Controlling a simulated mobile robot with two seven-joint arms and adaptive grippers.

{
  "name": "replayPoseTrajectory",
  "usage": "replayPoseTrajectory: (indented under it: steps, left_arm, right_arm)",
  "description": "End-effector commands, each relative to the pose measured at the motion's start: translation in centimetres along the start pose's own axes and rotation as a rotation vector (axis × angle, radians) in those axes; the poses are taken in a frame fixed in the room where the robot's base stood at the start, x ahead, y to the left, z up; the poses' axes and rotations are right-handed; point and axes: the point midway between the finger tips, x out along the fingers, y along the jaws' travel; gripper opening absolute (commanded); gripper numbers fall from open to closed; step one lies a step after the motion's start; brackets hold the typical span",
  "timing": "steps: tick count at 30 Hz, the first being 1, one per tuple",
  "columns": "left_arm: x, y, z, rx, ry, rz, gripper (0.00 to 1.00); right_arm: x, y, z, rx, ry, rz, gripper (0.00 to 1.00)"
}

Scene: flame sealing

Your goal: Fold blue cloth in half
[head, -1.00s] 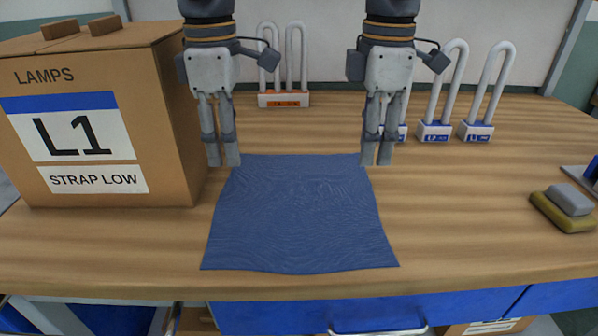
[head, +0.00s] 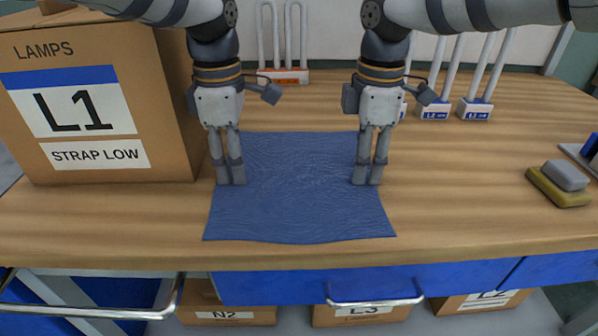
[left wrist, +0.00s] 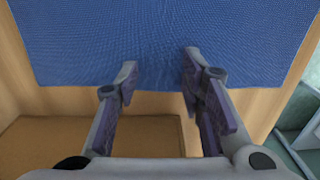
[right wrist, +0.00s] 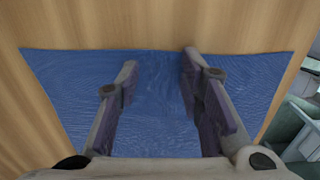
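The blue cloth (head: 300,200) lies flat and unfolded on the wooden table in the head view. My left gripper (head: 231,184) points down at the cloth's left side, and my right gripper (head: 367,184) points down at its right side. Both wrist views show a gap between the fingers with nothing held. In the left wrist view, the left gripper (left wrist: 158,70) has its tips over the cloth's edge (left wrist: 80,45). In the right wrist view, the right gripper (right wrist: 158,62) has its tips over the cloth (right wrist: 70,80), near an edge. Whether the tips touch the cloth is unclear.
A cardboard lamp box (head: 160,110) stands close left of the cloth. Lamps with white tubes stand at the back, including an orange-labelled one (head: 285,77) and blue-labelled ones (head: 475,110). A sponge-like block (head: 560,185) lies at right. The table (head: 450,200) between is clear.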

Motion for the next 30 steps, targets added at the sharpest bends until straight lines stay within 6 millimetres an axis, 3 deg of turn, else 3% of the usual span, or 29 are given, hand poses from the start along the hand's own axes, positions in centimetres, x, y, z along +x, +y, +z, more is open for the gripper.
replayPoseTrajectory:
  steps: [8, 23, 26, 30]
  left_arm:
    - [0.8, -0.1, 0.0, 0.001, 0.002, -0.011, 0.0]
    - [1.0, -0.3, -0.1, 0.001, 0.004, -0.016, 0.0]
    - [-0.4, -0.3, -0.1, 0.001, 0.004, 0.0, 0.0]
    - [-5.3, -0.4, -0.1, 0.001, 0.003, 0.063, 0.0]
  right_arm:
    - [0.6, -0.1, 0.0, -0.001, -0.002, -0.007, 0.0]
    - [0.8, -0.1, 0.1, -0.001, -0.004, -0.009, 0.0]
    - [-0.6, -0.1, 0.1, -0.001, -0.004, 0.007, 0.0]
    - [-5.5, -0.3, 0.1, -0.001, -0.004, 0.068, 0.0]
